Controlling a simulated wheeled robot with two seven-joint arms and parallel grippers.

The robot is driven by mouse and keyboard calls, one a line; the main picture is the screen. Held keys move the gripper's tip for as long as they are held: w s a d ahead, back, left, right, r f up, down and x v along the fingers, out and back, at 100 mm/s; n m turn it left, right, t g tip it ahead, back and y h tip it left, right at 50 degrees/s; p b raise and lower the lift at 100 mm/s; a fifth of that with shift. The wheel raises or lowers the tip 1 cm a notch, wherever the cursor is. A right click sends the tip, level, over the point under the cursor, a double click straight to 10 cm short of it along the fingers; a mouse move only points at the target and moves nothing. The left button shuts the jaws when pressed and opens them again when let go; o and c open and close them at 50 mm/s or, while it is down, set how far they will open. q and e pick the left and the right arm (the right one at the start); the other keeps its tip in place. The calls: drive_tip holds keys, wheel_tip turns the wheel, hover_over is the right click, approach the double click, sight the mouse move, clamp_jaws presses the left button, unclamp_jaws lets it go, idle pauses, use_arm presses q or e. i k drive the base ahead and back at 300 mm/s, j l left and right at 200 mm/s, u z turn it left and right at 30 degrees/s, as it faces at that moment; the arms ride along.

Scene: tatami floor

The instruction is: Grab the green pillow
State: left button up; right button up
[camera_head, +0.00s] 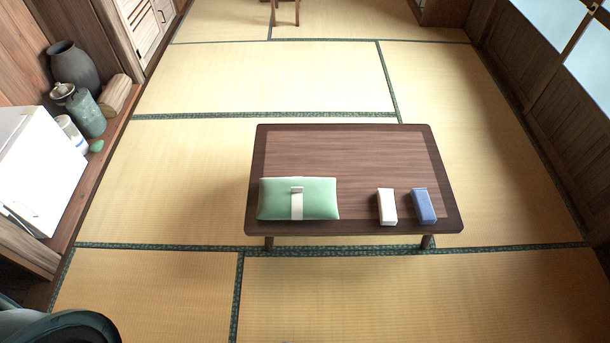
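The green pillow (319,199) lies flat on the near left part of a low brown wooden table (345,147). A white band or tag runs down the middle of the pillow. Neither of my grippers shows in the head view. A dark rounded part, probably mine, shows at the bottom left corner.
A white box (387,207) and a blue box (423,206) stand on the table right of the pillow. Along the left wall are a dark vase (74,67), a green jar (87,113) and a white cabinet (38,170). The tatami floor (400,295) before the table is clear.

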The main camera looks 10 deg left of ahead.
sight(292, 198)
drive_tip(key=i+j+z, duration=0.1)
drive_tip(key=i, duration=0.4)
drive_tip(key=i+j+z, duration=0.1)
drive_tip(key=i+j, duration=0.25)
drive_tip(key=i, duration=0.1)
